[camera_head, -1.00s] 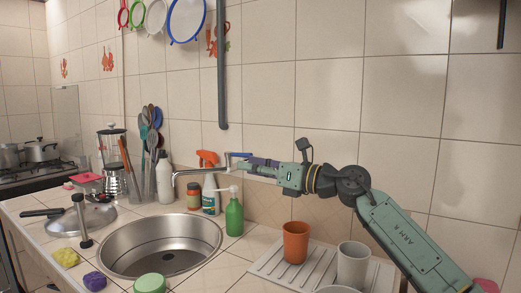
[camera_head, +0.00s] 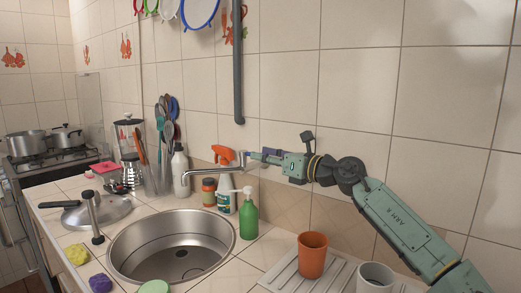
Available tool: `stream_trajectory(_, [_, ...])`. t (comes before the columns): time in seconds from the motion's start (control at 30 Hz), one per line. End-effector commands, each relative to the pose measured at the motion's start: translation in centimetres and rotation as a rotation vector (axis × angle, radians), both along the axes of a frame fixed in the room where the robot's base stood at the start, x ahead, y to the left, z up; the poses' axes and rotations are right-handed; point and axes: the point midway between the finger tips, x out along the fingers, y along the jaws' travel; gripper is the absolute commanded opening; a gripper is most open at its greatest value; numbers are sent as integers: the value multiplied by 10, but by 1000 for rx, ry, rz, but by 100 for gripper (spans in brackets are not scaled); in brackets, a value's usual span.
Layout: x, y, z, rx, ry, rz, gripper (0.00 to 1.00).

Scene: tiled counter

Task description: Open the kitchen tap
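The kitchen tap (camera_head: 207,171) is a metal spout that comes off the tiled wall and reaches left over the back of the round steel sink (camera_head: 168,246). My gripper (camera_head: 254,157) is at that end, level with the tap, coming in from the right. Its fingertips are at or very near the handle. Whether they touch it, and how far apart they are, is too small to tell. No water stream shows under the spout.
An orange cup (camera_head: 312,255) and a white cup (camera_head: 375,279) stand on the drainboard at right. A grey pipe (camera_head: 239,70) hangs above.

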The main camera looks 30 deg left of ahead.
Motion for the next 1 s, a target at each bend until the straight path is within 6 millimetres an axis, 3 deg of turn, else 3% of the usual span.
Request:
stream_trajectory(0.17, [2, 15, 0, -1, 0, 0, 31])
stream_trajectory(0.47, [3, 17, -1, 0, 0, -1, 31])
stream_trajectory(0.93, [3, 17, -1, 0, 0, 0, 1])
stream_trajectory(1.0, [3, 17, -1, 0, 0, -1, 0])
